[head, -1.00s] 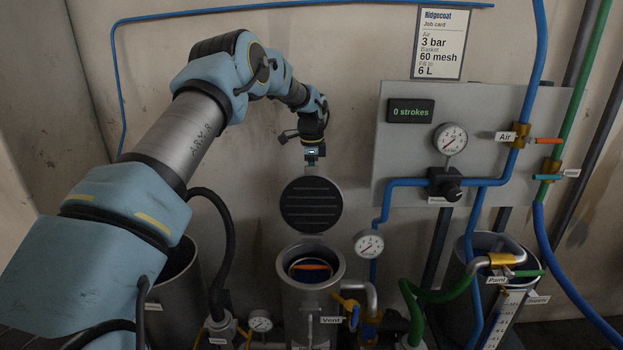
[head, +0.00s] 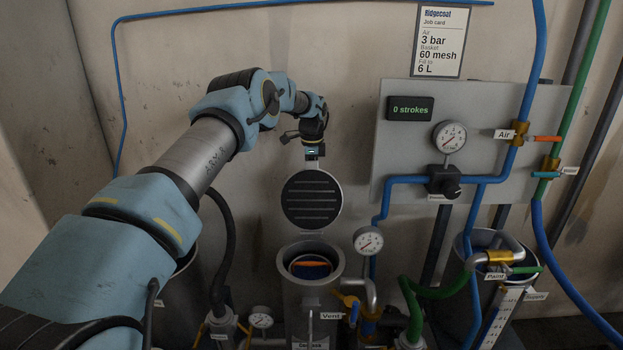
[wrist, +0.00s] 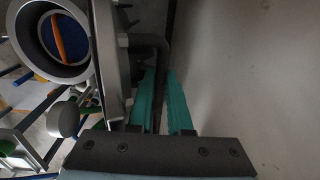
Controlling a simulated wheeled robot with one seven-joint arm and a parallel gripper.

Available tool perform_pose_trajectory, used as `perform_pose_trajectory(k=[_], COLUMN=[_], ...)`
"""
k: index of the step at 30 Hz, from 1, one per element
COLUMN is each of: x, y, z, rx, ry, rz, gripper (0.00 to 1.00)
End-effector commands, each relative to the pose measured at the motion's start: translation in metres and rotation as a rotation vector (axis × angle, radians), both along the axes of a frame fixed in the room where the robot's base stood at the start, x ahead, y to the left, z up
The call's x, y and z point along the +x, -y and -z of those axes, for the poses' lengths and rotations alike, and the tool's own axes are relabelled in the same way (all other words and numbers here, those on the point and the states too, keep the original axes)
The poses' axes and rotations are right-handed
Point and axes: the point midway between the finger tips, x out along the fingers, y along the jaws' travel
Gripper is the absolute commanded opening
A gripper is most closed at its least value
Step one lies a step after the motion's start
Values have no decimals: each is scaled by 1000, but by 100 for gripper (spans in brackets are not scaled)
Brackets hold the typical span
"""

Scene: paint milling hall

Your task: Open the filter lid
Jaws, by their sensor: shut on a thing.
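The filter lid (head: 312,200) is a dark round disc with ribs on its face. It stands upright above the back of the grey filter housing (head: 283,285), whose mouth is uncovered. Inside the housing is a blue interior with an orange bar (head: 310,264) across it. My gripper (head: 313,155) is at the lid's top edge, pointing down. In the wrist view, the gripper's teal fingers (wrist: 160,110) are close together beside the lid (wrist: 110,60), seen edge-on. They are shut on the lid's dark handle (wrist: 150,42), though the contact is partly hidden.
A grey panel (head: 400,150) with gauge, regulator and blue air pipes stands to the right. Buckets stand left and right. The wall is close behind the lid.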

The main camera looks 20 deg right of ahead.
Motion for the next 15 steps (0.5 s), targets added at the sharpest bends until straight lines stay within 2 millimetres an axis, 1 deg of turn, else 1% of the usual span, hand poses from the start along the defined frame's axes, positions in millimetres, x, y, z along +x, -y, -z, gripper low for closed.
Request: perform_pose_trajectory(k=[1,6,9,15], x=[11,11,10,9], y=[0,-1,-1,-2], z=[0,2,4,6], rx=[-13,-11,-9,-7], ry=[35,32,29,26], rz=[-3,-3,-3,-2], gripper=[18,37,47,47])
